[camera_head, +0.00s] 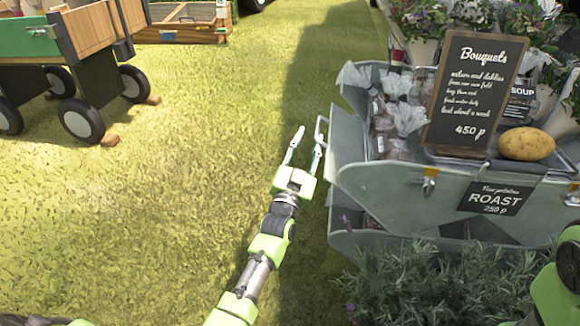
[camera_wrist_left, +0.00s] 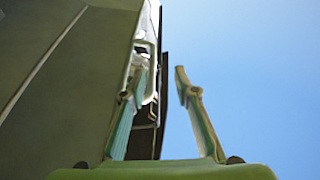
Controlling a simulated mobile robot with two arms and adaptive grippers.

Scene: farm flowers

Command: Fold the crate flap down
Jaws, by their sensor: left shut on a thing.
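The crate (camera_head: 395,192) is a grey-green metal box at the right in the head view. Its flap (camera_head: 346,150) is at the left end, with a metal loop handle (camera_head: 320,126) sticking out at its edge. My left gripper (camera_head: 308,140) is at this handle, shut on it, its two fingers showing some way apart. In the left wrist view, the handle (camera_wrist_left: 151,72) shows beside the left finger of my gripper (camera_wrist_left: 158,82), and a grey-green panel fills the left side. My right gripper is out of view.
A Bouquets sign (camera_head: 475,90), a potato (camera_head: 527,144) and wrapped bunches (camera_head: 402,118) are on the crate. Lavender (camera_head: 430,285) grows in front. A wheeled wooden cart (camera_head: 85,40) stands at the far left. The grass (camera_head: 180,170) between is clear.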

